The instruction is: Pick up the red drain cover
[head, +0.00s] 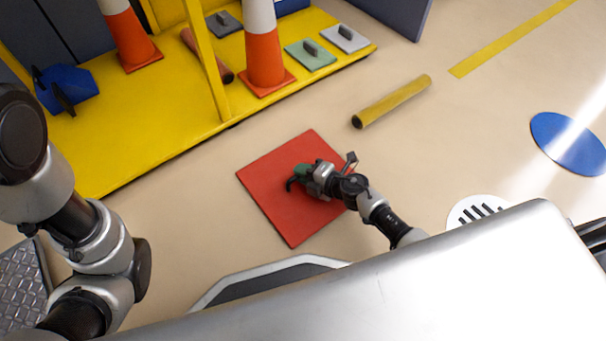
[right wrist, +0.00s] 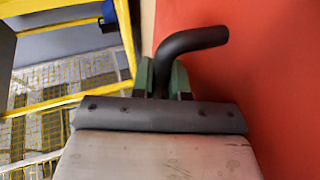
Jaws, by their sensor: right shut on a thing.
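The red drain cover (head: 277,205) is a flat square plate in the middle of the head view. Its red face fills the right side of the right wrist view (right wrist: 285,75). My right gripper (head: 302,174) is over the cover, with its green fingers (right wrist: 162,82) shut on the cover's bent black handle (right wrist: 195,40). The handle's far end sticks out past the fingers. Whether the cover rests on the floor or is raised, I cannot tell. My left arm shows at the left of the head view, but its gripper is not visible.
A yellow rack (head: 160,120) at upper left holds orange cones (head: 265,62), grey and green plates with handles, and a blue object (head: 68,82). A yellow cylinder (head: 392,101) lies on open floor. A slotted white disc (head: 468,207) and a blue disc (head: 568,143) are at right.

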